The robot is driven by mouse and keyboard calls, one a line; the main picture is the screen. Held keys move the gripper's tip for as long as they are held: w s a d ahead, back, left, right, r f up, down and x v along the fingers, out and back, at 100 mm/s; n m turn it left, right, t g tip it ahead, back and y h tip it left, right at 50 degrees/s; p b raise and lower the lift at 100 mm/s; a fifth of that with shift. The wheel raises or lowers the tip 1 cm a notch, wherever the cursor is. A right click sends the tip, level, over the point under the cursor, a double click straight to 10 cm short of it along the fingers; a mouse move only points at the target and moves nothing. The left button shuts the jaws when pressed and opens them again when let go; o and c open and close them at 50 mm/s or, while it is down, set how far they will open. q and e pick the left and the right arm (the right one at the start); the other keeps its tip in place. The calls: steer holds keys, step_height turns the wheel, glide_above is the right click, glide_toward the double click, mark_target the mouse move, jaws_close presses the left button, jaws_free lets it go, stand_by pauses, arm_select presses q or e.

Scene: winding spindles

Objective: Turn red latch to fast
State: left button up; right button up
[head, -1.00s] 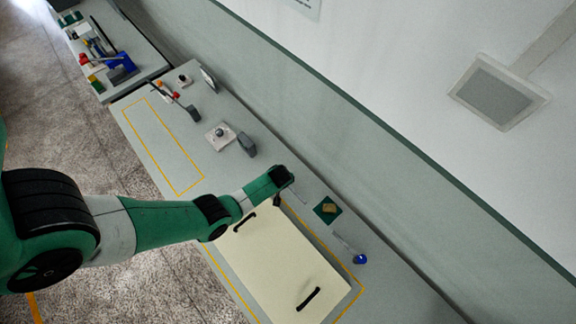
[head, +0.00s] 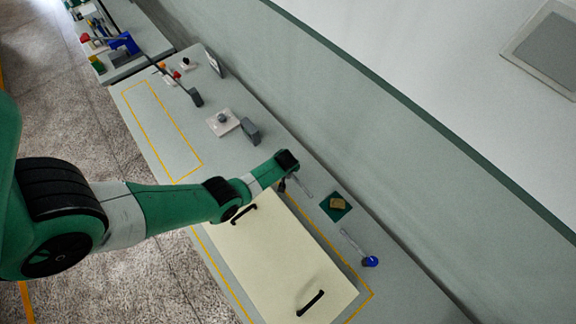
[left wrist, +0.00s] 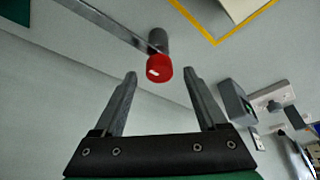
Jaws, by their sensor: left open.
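In the left wrist view a red knob (left wrist: 158,67) sits on a grey post, with a flat metal bar (left wrist: 103,22) running from it to the upper left. My left gripper (left wrist: 159,76) is open and empty, its two fingers on either side of the knob in the picture. The knob appears just beyond the fingertips; I see no contact. In the head view my left arm's end (head: 287,161) hangs over the back of the bench beside a pale bar (head: 302,183). The red knob is hidden there. My right gripper is not in view.
A cream panel (head: 275,255) with black handles lies in front. A green pad (head: 335,207) with a tan block and a blue knob (head: 371,261) with its own bar lie to the right. A grey block (head: 251,132) and white plate (head: 222,122) stand left. The wall is close behind.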

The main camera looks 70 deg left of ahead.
arm_select(q)
steer(key=shift+w+a+f, duration=0.15)
steer(key=shift+a+f, duration=0.1)
steer(key=shift+f, duration=0.3)
steer(key=shift+c, duration=0.2)
jaws_close()
stand_by(0.9)
